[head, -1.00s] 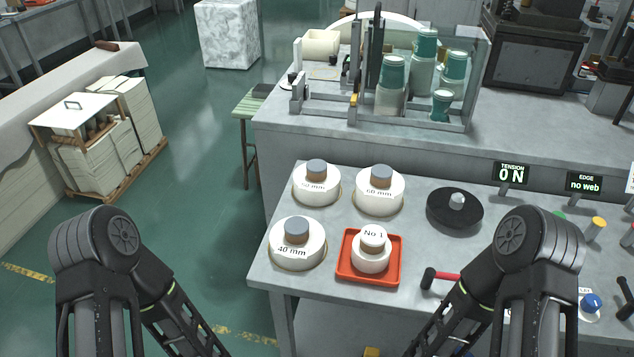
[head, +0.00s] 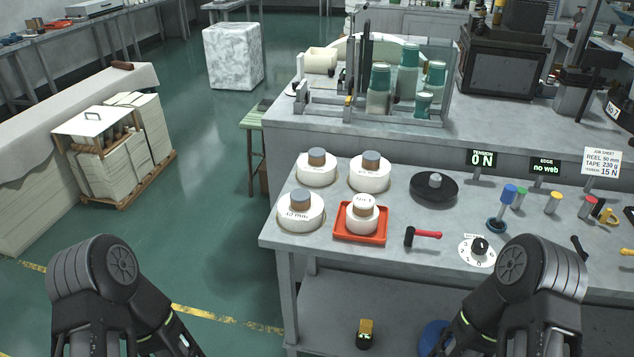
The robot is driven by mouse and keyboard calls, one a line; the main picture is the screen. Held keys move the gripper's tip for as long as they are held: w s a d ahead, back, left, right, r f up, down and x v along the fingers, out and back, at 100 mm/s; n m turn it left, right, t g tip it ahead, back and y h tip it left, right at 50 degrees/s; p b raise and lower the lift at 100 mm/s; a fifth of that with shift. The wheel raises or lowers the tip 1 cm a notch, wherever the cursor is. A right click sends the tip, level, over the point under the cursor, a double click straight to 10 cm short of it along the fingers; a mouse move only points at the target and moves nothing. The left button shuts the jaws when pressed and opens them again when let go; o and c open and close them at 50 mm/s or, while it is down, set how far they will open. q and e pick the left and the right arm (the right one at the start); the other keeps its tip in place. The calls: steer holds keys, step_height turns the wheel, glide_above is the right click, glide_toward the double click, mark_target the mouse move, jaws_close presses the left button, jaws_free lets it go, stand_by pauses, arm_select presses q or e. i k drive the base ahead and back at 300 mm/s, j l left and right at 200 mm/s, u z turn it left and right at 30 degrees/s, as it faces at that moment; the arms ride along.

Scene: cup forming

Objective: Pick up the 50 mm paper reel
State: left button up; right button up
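Three large white paper reels with grey cores stand on the near bench in the head view. They are a back-left reel (head: 316,176), a back-right reel (head: 370,178) and a front-left reel (head: 301,221). The front-left label read 40 mm a second ago; the back labels are too small to read surely now, so I cannot tell for certain which reel is 50 mm. A smaller reel (head: 362,220), labelled No 1 earlier, sits in a red tray (head: 360,239). My two arms show at the bottom left and right, away from the reels; both grippers are out of view.
A black disc (head: 434,187), a red-handled hammer (head: 424,236) and a dial (head: 478,250) lie right of the reels. A job sheet (head: 601,162) reads reel 50 mm. A higher bench (head: 300,131) stands behind. Open floor (head: 215,240) lies to the left.

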mark_target(316, 168)
steer(key=z, duration=2.15)
steer(key=k+j, duration=0.1)
steer(key=j, duration=0.3)
steer(key=k+j, duration=0.15)
steer(key=j, duration=0.25)
steer(key=k+j, duration=0.1)
steer(key=j, duration=0.3)
steer(key=k+j, duration=0.1)
steer(key=j, duration=0.3)
steer(key=k+j, duration=0.1)
steer(key=j, duration=0.35)
steer(key=k+j, duration=0.15)
steer(key=j, duration=0.25)
steer(key=k+j, duration=0.1)
steer(key=j, duration=0.3)
steer(key=k+j, duration=0.1)
steer(key=j, duration=0.3)
